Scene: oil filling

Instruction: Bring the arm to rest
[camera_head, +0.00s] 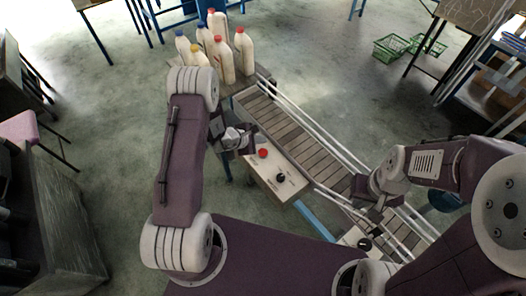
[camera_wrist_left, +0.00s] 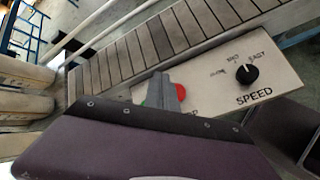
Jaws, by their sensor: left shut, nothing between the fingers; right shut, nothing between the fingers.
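My left gripper (camera_head: 246,142) is shut and empty, above the left end of the control panel (camera_head: 284,183) beside the conveyor. In the left wrist view its grey fingers (camera_wrist_left: 164,92) overlap a red button (camera_wrist_left: 181,91) and partly hide a green one; I cannot tell whether they touch. The red button (camera_head: 263,153) also shows in the head view, to the right of the gripper. My right gripper (camera_head: 374,208) is shut and empty, over the near right part of the conveyor; its fingertips are hard to make out.
The slatted conveyor (camera_head: 292,130) with metal rails runs from upper left to lower right. Several bottles (camera_head: 222,62) with coloured caps stand at its far end. A black speed knob (camera_wrist_left: 246,73) is on the panel. Green baskets (camera_head: 391,47) lie on the open floor.

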